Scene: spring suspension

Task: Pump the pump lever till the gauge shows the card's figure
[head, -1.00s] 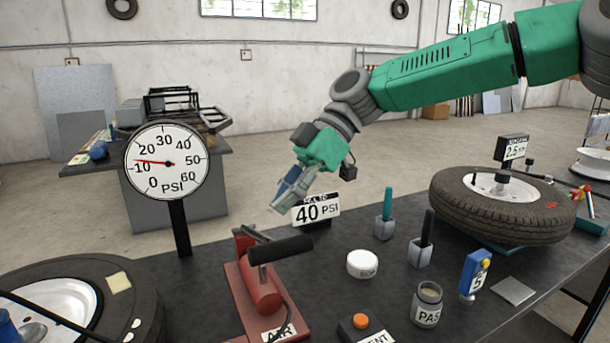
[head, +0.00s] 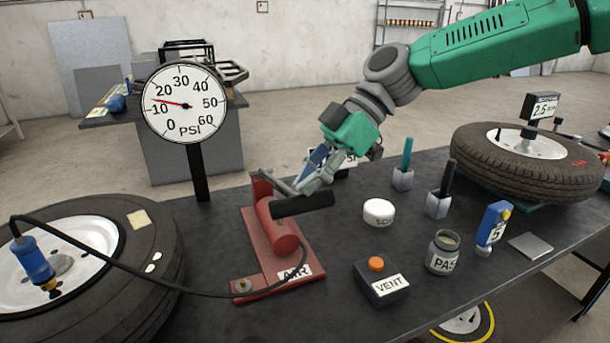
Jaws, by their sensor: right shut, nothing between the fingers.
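The red pump (head: 270,255) stands on the dark bench, and its lever ends in a black grip (head: 303,204). My right gripper (head: 302,188) is shut and empty, its fingertips at the top of the grip, seemingly touching it; it is not closed around it. The round white gauge (head: 185,102) stands on a post behind the pump, its red needle between 10 and 20 PSI. The card (head: 349,161) is mostly hidden behind my right gripper; it read 40 PSI in the earlier frame. My left gripper is not in view.
A tyre (head: 95,265) lies at the left, joined to the pump by a black hose.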

